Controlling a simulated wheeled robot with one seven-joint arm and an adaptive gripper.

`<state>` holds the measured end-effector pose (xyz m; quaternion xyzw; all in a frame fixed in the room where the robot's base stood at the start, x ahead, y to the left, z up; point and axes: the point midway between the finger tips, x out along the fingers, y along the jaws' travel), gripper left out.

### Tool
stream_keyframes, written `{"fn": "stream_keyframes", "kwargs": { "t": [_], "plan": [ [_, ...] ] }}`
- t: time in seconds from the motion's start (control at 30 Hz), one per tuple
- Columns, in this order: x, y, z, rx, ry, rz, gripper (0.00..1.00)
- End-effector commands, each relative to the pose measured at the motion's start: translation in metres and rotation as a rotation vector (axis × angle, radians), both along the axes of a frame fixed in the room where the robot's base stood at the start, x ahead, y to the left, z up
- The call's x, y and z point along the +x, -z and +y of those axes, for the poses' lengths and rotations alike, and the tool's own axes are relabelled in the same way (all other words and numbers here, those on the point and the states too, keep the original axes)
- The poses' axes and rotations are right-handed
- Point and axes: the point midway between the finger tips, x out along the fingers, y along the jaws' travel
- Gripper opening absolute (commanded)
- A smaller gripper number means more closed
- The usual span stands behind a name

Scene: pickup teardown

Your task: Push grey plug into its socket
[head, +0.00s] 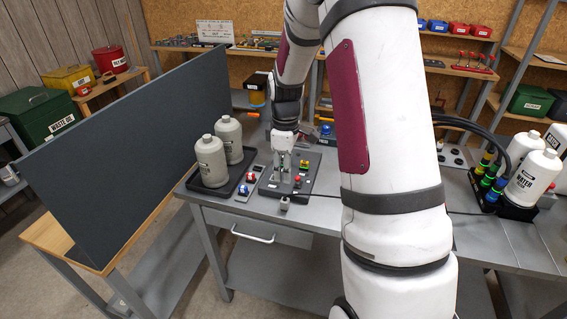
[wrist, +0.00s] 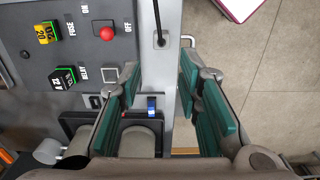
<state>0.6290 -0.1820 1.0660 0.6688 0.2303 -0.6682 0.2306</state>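The grey plug (head: 285,203) lies on the bench near its front edge, in front of the dark control panel (head: 313,176). In the wrist view the plug (wrist: 161,41) is small, with a dark cable running up from it. My gripper (head: 286,182) points down over the front part of the panel. In the wrist view my gripper (wrist: 158,80) is open, with green pads apart and nothing held between them. The plug lies beyond the fingertips, not touching them. A pale square fitting (wrist: 110,74) shows on the panel; I cannot tell whether it is the socket.
The panel carries a red button (wrist: 107,33) and a yellow fuse (wrist: 44,33). A black tray (head: 219,189) with two bottles stands to the left, with a small blue part (wrist: 152,104) beside it. A dark partition (head: 140,140) stands farther left.

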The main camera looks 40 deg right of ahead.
Motion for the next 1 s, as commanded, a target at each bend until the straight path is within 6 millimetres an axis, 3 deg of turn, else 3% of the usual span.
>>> {"fn": "stream_keyframes", "kwargs": {
  "t": [0.6,0.8,1.0],
  "plan": [
    [-0.002,0.104,0.001,0.001,0.001,0.003,0.32],
    [-0.001,0.121,0.001,0.001,0.001,0.002,0.32],
    [0.000,0.124,0.001,0.000,0.001,0.000,0.32]
  ]
}}
